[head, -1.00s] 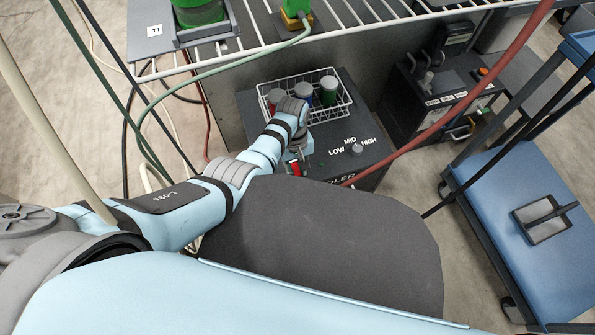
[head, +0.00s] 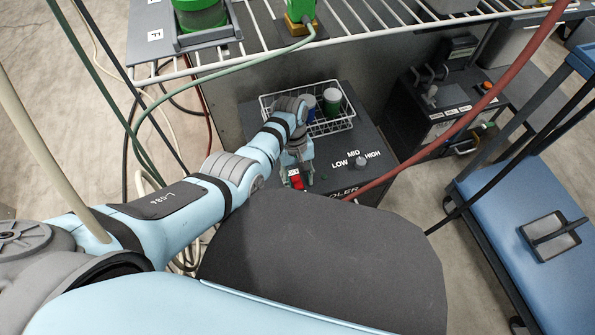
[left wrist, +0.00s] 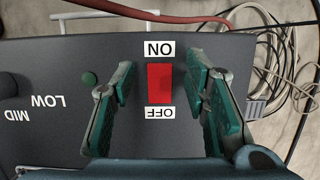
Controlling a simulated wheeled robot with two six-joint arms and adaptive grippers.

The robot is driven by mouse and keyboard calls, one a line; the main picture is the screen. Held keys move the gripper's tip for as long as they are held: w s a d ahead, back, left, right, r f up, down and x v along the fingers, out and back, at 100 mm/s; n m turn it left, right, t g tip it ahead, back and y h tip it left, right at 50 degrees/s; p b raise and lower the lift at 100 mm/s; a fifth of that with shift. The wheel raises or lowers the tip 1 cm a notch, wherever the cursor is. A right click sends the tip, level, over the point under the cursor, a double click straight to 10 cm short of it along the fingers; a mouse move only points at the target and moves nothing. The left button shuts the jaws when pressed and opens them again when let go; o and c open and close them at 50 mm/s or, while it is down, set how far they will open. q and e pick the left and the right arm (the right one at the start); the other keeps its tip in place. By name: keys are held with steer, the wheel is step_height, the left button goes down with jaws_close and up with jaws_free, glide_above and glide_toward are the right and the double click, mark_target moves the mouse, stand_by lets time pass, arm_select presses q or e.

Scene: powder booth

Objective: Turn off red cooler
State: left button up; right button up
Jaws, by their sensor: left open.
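The cooler (head: 375,185) is a dark grey box with a LOW/MID/HIGH knob (head: 361,162) and a wire basket of canisters on top. Its red rocker switch (left wrist: 159,83) lies between ON and OFF labels in the left wrist view; the switch also shows in the head view (head: 297,181). My left gripper (left wrist: 162,95) is open with green-padded fingers on either side of the switch, apart from it. In the head view my left gripper (head: 299,178) is over the panel, partly hidden by my arm. My right gripper is out of view.
A wire basket (head: 335,127) holds several canisters. A wire shelf (head: 370,40) overhangs the back. A red hose (head: 450,130) crosses in front of the cooler's right side. Another dark unit (head: 440,105) and a blue cart (head: 500,200) stand to the right. Cables (left wrist: 255,50) lie beside the cooler.

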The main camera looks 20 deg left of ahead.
mark_target(295, 177)
arm_select(q)
steer(key=v, duration=1.1)
steer(key=shift+r, duration=0.25)
steer(key=shift+a, duration=0.1)
